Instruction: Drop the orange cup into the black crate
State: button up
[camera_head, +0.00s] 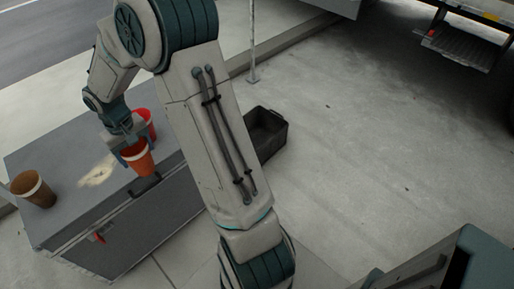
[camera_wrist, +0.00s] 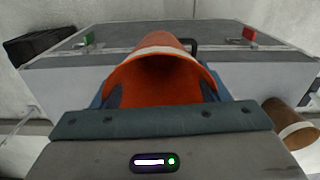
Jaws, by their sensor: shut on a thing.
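My gripper (camera_head: 133,152) is shut on the orange cup (camera_head: 140,162), which has a pale band. The gripper holds it over the top of the grey case, near the front edge with the dark handle. In the wrist view the orange cup (camera_wrist: 160,82) fills the middle, its open mouth toward the camera, between the fingers. The black crate (camera_head: 268,134) stands on the ground to the right of the case, partly hidden behind my arm. Its dark shape also shows at the upper left of the wrist view (camera_wrist: 36,46).
The grey case (camera_head: 75,150) bears a red cup (camera_head: 147,122) behind my gripper and a brown cup (camera_head: 33,188) at its left end. A pale patch (camera_head: 97,172) marks the lid. A thin post (camera_head: 252,45) stands behind the crate. Pavement at right is clear below a parked truck (camera_head: 465,40).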

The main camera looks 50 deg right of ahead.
aim_at(258, 147)
jog(key=z, duration=0.9)
jog(key=i, duration=0.7)
jog(key=z, duration=1.95)
jog(key=i, duration=1.45)
jog(key=u, duration=2.6)
